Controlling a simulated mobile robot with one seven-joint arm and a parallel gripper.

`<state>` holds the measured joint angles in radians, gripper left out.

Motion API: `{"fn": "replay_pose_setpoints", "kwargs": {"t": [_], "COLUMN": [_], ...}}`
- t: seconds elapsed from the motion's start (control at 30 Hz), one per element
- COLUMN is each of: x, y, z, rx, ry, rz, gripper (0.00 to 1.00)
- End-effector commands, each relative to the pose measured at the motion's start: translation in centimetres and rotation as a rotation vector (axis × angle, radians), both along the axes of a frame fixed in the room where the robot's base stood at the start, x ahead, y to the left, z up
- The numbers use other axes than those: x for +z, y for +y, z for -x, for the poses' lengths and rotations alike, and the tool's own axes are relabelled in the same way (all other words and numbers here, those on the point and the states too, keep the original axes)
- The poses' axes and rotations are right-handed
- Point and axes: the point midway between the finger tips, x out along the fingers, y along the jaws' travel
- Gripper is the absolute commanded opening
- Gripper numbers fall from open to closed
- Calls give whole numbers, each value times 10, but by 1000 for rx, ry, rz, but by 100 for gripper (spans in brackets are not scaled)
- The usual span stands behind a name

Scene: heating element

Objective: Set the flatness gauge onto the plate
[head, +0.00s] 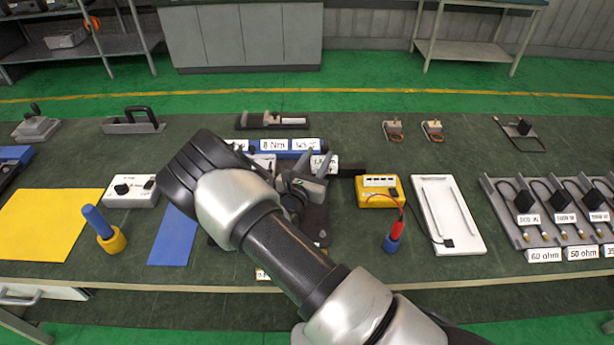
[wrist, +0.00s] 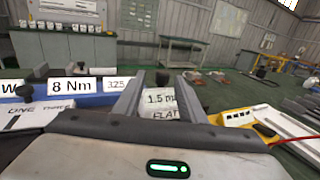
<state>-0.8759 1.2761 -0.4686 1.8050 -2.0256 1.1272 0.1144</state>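A white block with the letters "FLAT" (wrist: 166,114), which seems to be the flatness gauge, shows between my fingers in the wrist view. A "1.5 m" label (wrist: 158,97) shows just above it, partly hidden by a finger. My gripper (head: 328,169) is over the middle of the bench, its fingers spread apart; it also shows in the wrist view (wrist: 161,82). No firm contact with the block can be seen. A white rectangular plate (head: 448,216) lies flat to the right; whether it is the task's plate is unclear. My arm hides part of the bench.
A yellow box (head: 379,191) stands right of my gripper, with a red-and-blue probe (head: 394,233) in front. A blue rack with an "8 Nm" label (head: 272,145) lies behind. A resistor rack (head: 550,212) is far right.

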Motion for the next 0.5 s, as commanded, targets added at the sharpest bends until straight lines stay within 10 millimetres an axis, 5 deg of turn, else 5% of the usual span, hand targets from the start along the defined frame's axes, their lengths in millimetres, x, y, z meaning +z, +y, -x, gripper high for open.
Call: {"fn": "replay_pose_setpoints", "kwargs": {"t": [0.2, 0.5], "x": [0, 1], "y": [21, 34], "z": [48, 80], "rx": [3, 2], "ry": [1, -1], "rz": [-1, -1], "gripper": [37, 37]}}
